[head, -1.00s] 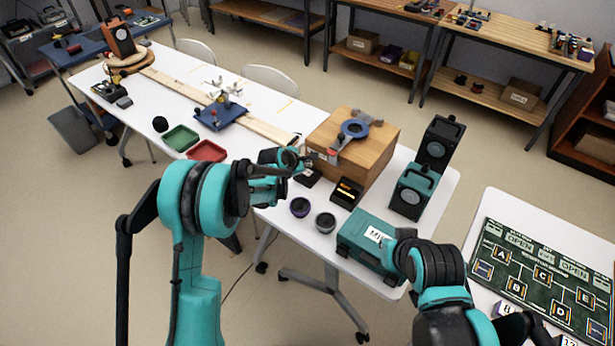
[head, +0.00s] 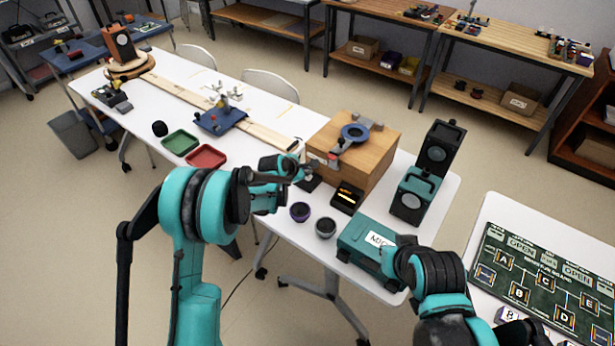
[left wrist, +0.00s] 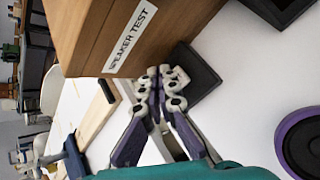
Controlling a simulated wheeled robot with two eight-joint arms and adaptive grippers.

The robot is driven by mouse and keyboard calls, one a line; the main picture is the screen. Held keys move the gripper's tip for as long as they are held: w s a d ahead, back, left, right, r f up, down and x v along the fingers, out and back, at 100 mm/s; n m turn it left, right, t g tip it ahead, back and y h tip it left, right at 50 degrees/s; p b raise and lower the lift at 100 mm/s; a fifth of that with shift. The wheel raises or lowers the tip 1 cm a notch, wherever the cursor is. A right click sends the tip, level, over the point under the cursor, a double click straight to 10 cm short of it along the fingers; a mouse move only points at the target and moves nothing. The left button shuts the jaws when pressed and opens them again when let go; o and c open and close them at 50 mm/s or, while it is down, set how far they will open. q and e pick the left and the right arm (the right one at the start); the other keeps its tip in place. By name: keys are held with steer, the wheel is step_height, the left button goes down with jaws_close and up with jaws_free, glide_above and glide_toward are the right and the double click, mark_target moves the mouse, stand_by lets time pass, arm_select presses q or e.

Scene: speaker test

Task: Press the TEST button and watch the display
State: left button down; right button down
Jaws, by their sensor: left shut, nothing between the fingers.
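The wooden speaker test box (head: 368,167) stands on the white table; its label (left wrist: 130,38) reads "SPEAKER TEST" in the left wrist view. A small black display (head: 347,197) with glowing orange characters, too small to read, sits in front of it. A dark square block (left wrist: 204,72) lies beside the box's front, partly behind my fingers. I cannot make out the TEST button or its lettering. My left gripper (left wrist: 168,82) is shut and empty, its tips over the block's edge; contact cannot be told. In the head view this gripper (head: 308,172) is at the box's left front. My right gripper is not visible.
Green (head: 181,142) and red (head: 206,157) trays lie left.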

arm_select(q)
steer(key=shift+f, duration=0.1)
stand_by(0.5)
steer(key=shift+f+b, duration=0.35)
steer(key=shift+b, duration=0.1)
steer(key=shift+f+b, duration=0.4)
steer(key=shift+f, duration=0.05)
stand_by(0.5)
steer(key=shift+r, duration=0.15)
steer(key=shift+r+p, duration=0.5)
steer(key=shift+r, duration=0.3)
steer(key=shift+r+p, duration=1.55)
steer(key=shift+r, duration=0.95)
